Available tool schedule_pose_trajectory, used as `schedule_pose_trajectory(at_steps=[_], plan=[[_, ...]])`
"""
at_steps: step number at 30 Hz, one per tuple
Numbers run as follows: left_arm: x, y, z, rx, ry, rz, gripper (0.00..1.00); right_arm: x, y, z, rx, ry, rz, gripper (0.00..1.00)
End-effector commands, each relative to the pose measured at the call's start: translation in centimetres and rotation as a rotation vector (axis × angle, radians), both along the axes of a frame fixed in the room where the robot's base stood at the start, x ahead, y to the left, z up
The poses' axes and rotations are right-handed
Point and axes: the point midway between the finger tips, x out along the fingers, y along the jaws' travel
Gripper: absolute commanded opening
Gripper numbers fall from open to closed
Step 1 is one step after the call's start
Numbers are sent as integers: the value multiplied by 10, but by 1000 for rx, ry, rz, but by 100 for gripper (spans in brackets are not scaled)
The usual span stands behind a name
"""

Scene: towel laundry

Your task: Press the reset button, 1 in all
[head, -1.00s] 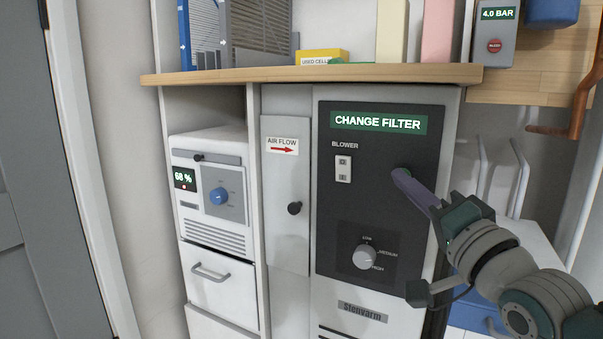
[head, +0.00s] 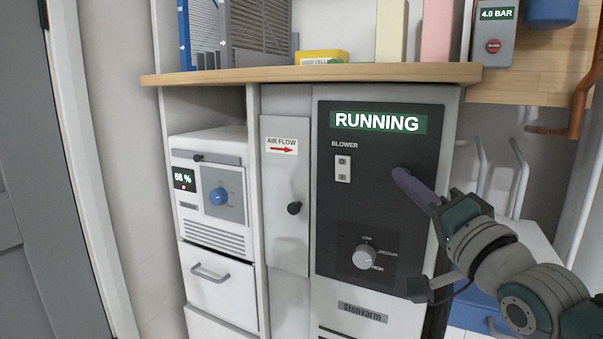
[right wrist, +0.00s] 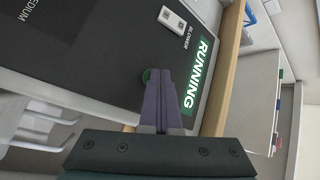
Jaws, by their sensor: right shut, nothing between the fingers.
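The reset button is a small green round thing on the dark panel (head: 385,215) of the blower unit; a bit of the green button (right wrist: 147,74) shows in the right wrist view at the fingertips. In the head view the fingers hide it. My right gripper (head: 398,173) is shut, with its purple fingers together and empty, and its tips are at the button; it also shows in the right wrist view (right wrist: 157,80). The display (head: 375,122) above reads RUNNING. My left gripper is not in view.
The panel also has a blower switch (head: 343,168) and a round knob (head: 365,257). A wooden shelf (head: 300,74) juts out above. To the left are a narrow door marked AIR FLOW (head: 282,225) and a white unit with a blue knob (head: 218,196).

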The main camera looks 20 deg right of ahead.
Motion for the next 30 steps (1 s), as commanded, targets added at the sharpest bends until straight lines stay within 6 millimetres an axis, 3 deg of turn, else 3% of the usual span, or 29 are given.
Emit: schedule_pose_trajectory(at_steps=[25, 30], plan=[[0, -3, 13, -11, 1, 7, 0, -11, 12, 1, 0, 0, 0, 0], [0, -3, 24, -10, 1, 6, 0, -18, 21, 3, 2, 2, 0, 0]])
